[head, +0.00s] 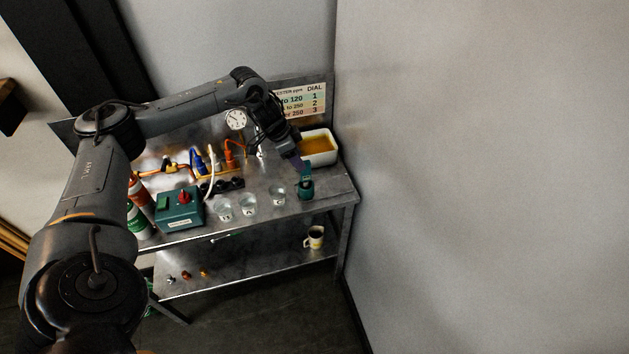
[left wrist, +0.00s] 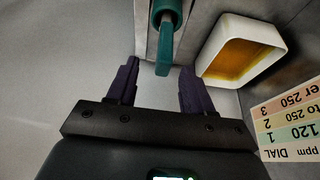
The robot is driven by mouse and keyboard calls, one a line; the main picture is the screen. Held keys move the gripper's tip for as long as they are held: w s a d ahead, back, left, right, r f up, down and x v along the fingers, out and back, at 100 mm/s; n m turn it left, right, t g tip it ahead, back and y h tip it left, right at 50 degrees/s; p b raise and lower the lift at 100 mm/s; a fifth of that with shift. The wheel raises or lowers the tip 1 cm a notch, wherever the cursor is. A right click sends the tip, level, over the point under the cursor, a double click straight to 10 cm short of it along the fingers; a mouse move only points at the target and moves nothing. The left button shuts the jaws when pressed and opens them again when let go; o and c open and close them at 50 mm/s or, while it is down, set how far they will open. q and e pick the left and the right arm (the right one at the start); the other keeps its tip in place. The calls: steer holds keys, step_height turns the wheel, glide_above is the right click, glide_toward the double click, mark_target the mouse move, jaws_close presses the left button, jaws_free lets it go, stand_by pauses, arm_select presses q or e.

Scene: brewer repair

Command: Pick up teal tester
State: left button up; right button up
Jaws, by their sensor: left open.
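The teal tester (head: 307,172) stands upright at the right front of the metal bench, its lower end in a round dark teal base (head: 306,190). In the left wrist view the tester (left wrist: 165,52) appears as a narrow teal bar pointing toward the gap between my fingers. My left gripper (head: 296,163) is open just above and beside the tester's top. Its two purple fingers show in the left wrist view (left wrist: 160,82), apart and with nothing held between them. My right gripper is in neither view.
A white tray (head: 331,158) of amber liquid sits just behind the tester. Several clear cups, including one (head: 278,196), stand to its left, with a green box (head: 180,211) farther left. A dial chart (head: 314,100) stands behind. The bench's right edge is close by.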

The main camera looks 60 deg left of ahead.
mark_target(308, 171)
arm_select(q)
steer(key=x, duration=0.3)
steer(key=shift+d+f, duration=0.1)
steer(key=shift+f, duration=0.15)
steer(key=shift+a+x, duration=0.15)
steer(key=shift+x, duration=1.25)
steer(key=shift+a+x, duration=0.2)
steer(key=shift+x, duration=1.25)
steer(key=shift+w, duration=0.15)
jaws_close()
steer(key=shift+r, duration=0.2)
